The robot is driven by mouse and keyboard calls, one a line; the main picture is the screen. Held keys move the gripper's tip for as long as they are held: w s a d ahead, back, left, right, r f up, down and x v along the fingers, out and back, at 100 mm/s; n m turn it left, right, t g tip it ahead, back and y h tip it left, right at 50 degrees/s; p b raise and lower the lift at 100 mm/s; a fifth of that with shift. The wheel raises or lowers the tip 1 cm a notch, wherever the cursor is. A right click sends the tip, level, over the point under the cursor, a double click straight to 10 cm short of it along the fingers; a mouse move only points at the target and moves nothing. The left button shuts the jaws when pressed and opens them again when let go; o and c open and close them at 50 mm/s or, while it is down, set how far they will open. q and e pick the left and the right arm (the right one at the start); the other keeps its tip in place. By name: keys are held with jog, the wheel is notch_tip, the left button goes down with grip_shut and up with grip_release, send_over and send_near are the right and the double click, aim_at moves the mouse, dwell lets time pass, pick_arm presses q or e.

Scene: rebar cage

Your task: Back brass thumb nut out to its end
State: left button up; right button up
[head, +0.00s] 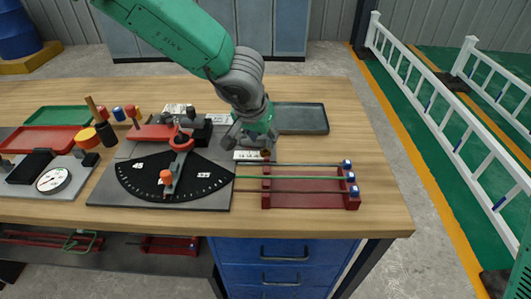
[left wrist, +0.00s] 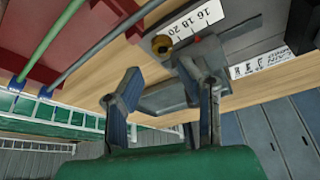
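The brass thumb nut (left wrist: 161,44) shows in the left wrist view as a small round knob with a dark centre, beside a white scale (left wrist: 194,22) marked 16, 18 and 20. In the head view the nut (head: 265,154) is a small brownish spot at the right end of the scale (head: 246,155). My left gripper (head: 250,142) is above and just behind it. In the left wrist view the two fingers (left wrist: 157,70) are spread with nothing between them; the nut lies beyond their tips. Any thread under the nut is hidden. My right gripper is not in view.
A red rack (head: 310,201) with rods and blue-ended knobs stands close in front of the nut. A dark gauge plate (head: 120,197) with a red pointer lies to the left. A grey tray (head: 301,119) is behind the gripper. The table's right end is clear.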

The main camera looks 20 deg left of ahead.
aim_at(266, 151)
pick_arm(q)
jog(key=b+x, duration=0.1)
jog(key=x, duration=0.4)
jog(key=shift+w+a+f, duration=0.1)
jog(key=shift+f, duration=0.2)
jog(key=shift+w+a+f, duration=0.2)
jog(key=shift+a+f, duration=0.15)
jog(key=shift+f, duration=0.05)
jog(key=shift+d, duration=0.4)
grip_shut()
